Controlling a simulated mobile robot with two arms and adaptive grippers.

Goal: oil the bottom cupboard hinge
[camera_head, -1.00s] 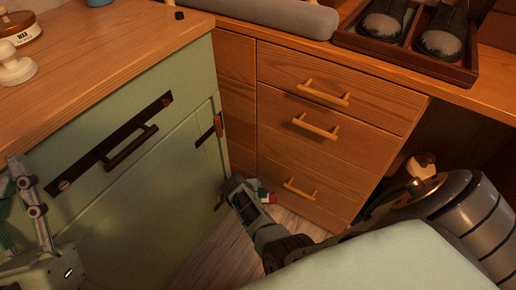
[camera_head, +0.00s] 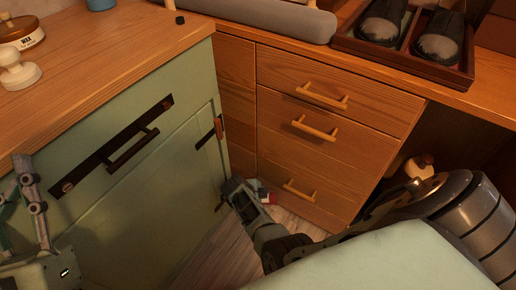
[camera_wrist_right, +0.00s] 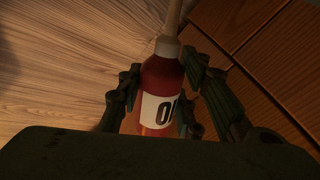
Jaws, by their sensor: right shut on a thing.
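A red oil bottle (camera_wrist_right: 162,82) with a white label and pale nozzle is upright between the fingers of my right gripper (camera_wrist_right: 170,88) in the right wrist view. My right gripper (camera_head: 228,190) is shut on it. In the head view it is low, beside the right edge of the green cupboard (camera_head: 150,205); only a bit of red and white (camera_head: 264,196) shows past it. A dark upper hinge strap (camera_head: 208,133) is on the cupboard's door. The bottom hinge is hidden or too dim to tell near my gripper. My left gripper (camera_head: 28,185) is at the left edge, its fingertips unclear.
Wooden drawers (camera_head: 310,140) with bar handles stand right of the cupboard, leaving a narrow strip of floor (camera_head: 215,255). The worktop (camera_head: 100,50) holds a wax tin (camera_head: 20,33) and a white knobbed object (camera_head: 18,72). A shoe tray (camera_head: 400,50) sits at the upper right.

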